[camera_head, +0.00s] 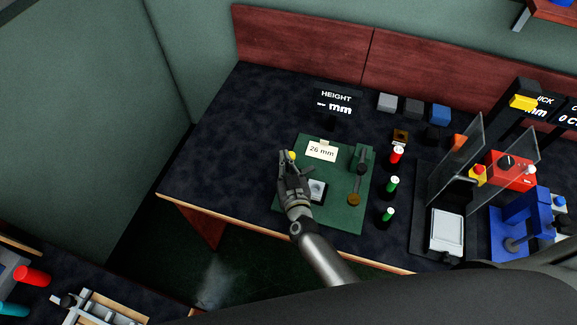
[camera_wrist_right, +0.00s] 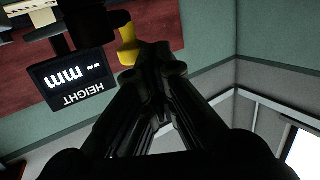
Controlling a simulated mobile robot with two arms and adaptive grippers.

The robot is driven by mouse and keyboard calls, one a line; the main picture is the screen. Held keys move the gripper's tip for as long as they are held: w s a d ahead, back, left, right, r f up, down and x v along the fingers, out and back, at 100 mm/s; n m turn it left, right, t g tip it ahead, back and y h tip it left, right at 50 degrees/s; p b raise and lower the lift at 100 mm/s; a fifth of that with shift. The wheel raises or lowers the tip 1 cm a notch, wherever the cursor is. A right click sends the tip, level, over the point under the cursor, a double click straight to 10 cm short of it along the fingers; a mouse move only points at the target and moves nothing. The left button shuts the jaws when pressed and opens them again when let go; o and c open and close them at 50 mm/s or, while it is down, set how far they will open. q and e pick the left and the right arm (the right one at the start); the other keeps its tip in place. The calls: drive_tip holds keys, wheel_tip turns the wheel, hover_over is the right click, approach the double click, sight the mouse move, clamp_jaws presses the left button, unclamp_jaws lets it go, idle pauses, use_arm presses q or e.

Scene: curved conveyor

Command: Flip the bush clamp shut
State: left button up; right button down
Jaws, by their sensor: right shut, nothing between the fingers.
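A green plate (camera_head: 345,218) lies on the dark bench. A small yellow tip (camera_head: 292,155), which looks like the bush clamp's handle end, shows at the plate's left side beside my right gripper (camera_head: 285,157). My gripper hides most of the clamp, so I cannot tell its position. In the right wrist view the yellow piece (camera_wrist_right: 127,42) stands close to the fingertips of my right gripper (camera_wrist_right: 152,54). The fingers are shut with nothing between them; I cannot tell whether they touch the yellow piece. A light square block with a round feature (camera_head: 317,188) sits right of the gripper. My left gripper is out of view.
A "26 mm" card (camera_head: 321,151) and a dark lever-like fixture (camera_head: 359,170) are on the plate. The height display (camera_head: 335,103) stands behind it. Red (camera_head: 396,156) and green-topped pieces (camera_head: 392,185) stand to the right. The bench's left part is clear.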

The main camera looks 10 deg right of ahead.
drive_tip(key=shift+w+d+p, duration=0.4)
drive_tip(key=shift+w+p, duration=0.05)
drive_tip(key=shift+w, duration=0.05)
drive_tip(key=shift+w+d, duration=0.2)
drive_tip(key=shift+d, duration=0.1)
idle(1.0)
idle(0.8)
drive_tip(key=s+r, duration=0.1)
drive_tip(key=s, duration=1.1)
drive_tip(key=shift+r, duration=0.3)
